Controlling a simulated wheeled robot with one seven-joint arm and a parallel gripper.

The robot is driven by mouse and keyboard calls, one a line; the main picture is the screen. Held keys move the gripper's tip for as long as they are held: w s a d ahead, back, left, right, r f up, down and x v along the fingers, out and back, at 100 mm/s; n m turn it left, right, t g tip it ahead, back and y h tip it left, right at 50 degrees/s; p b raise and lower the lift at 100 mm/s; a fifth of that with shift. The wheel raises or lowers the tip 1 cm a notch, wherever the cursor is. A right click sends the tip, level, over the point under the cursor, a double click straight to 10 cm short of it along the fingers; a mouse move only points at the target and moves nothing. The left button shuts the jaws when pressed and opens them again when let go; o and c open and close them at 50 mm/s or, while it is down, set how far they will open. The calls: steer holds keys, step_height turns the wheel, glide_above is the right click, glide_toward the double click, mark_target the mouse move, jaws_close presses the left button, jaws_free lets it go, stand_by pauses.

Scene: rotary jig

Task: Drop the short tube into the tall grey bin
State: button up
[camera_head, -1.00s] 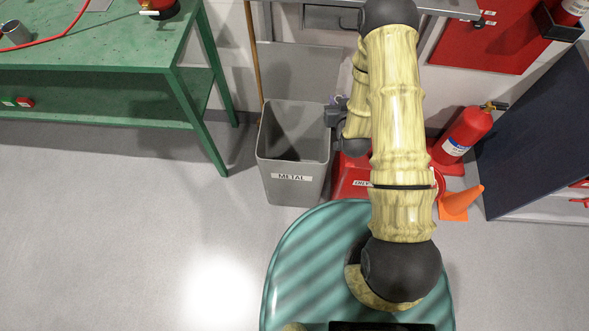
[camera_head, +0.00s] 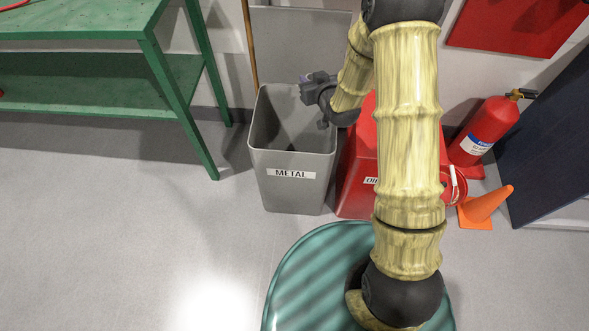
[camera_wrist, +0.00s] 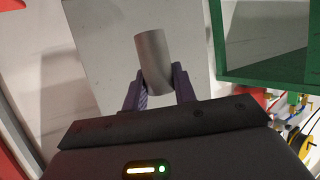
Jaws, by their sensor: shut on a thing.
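The short tube (camera_wrist: 152,62) is a plain grey cylinder. In the wrist view it stands slightly tilted between the two fingers of my gripper (camera_wrist: 158,84), which are shut on it. In the head view my gripper (camera_head: 312,86) shows over the back right part of the tall grey bin's opening. I cannot make out the tube there. The tall grey bin (camera_head: 291,192) stands upright on the floor with a METAL label on its front. Its top is open, and part of its back right rim is hidden by my gripper and wrist.
A red bin (camera_head: 358,150) with a partly hidden label stands close to the grey bin's right. A fire extinguisher (camera_head: 485,128) and an orange cone (camera_head: 486,207) are further right. A green bench (camera_head: 95,35) stands left. Open floor (camera_head: 120,230) lies in front of it.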

steer(key=a+f+b, duration=0.1)
steer(key=b, duration=0.1)
steer(key=a+b, duration=0.1)
steer(key=b, duration=0.1)
steer(key=a+f+n+y+b, duration=0.1)
steer(key=b, duration=0.1)
steer(key=shift+w+f+g, duration=0.3)
steer(key=shift+w, duration=0.05)
step_height(320, 180, down, 6)
steer(key=b, duration=0.4)
steer(key=o, duration=1.1)
steer(key=shift+s+d, duration=0.15)
